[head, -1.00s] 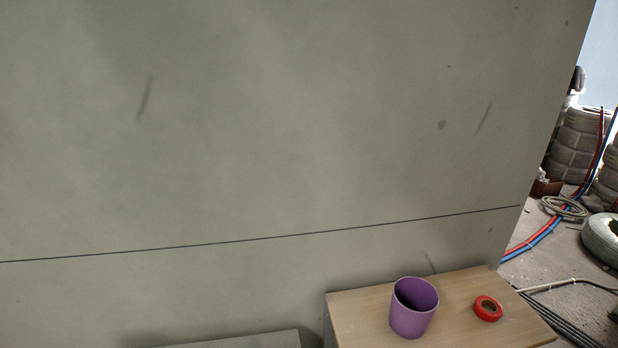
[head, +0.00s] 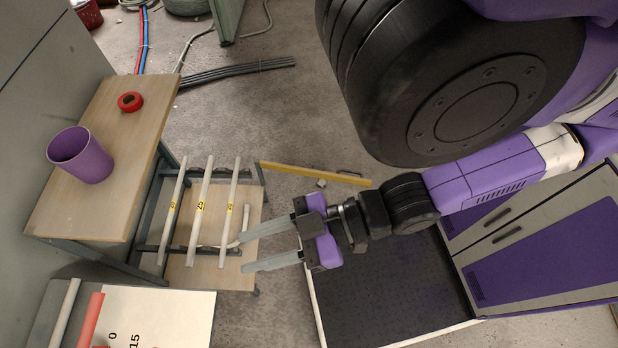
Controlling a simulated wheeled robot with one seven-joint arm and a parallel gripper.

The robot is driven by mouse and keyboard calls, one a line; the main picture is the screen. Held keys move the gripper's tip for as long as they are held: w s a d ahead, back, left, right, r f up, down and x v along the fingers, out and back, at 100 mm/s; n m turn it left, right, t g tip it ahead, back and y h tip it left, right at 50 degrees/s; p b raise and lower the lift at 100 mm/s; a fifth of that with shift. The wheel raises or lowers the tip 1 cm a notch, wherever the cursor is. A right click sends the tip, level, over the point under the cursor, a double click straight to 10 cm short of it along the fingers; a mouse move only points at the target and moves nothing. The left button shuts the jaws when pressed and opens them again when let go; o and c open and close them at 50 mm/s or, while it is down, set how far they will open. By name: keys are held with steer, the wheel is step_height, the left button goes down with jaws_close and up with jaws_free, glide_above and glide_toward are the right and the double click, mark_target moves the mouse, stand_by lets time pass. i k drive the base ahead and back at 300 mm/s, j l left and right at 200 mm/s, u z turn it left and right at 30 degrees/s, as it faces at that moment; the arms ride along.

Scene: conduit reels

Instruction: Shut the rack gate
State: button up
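The rack (head: 213,273) is a low wooden shelf with dark metal rails, and several white tubes with yellow labels lie across the rails. The yellow bar (head: 315,173), which looks like the rack gate, sticks out to the right from the rack's far right corner. It stands swung open, with a small dark handle near its outer end. My gripper (head: 244,252) is open, its two grey fingers apart and pointing left over the rack's right edge. It is nearer the camera than the gate and not touching it. I see nothing held between the fingers.
A wooden table (head: 110,190) beside the rack carries a purple cup (head: 80,155) and a red tape roll (head: 130,102). A printed white board (head: 160,318) is at the lower left. Dark conduits (head: 240,72) lie on the floor beyond. Floor around the gate looks clear.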

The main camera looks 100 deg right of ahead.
mark_target(337, 176)
steer(key=k+l+u, duration=0.2)
steer(key=l+u, duration=0.15)
steer(key=k+l+u, duration=0.35)
steer(key=l, duration=0.15)
steer(key=k+l+u, duration=0.35)
steer(key=k+l, duration=1.65)
steer(key=k, duration=0.05)
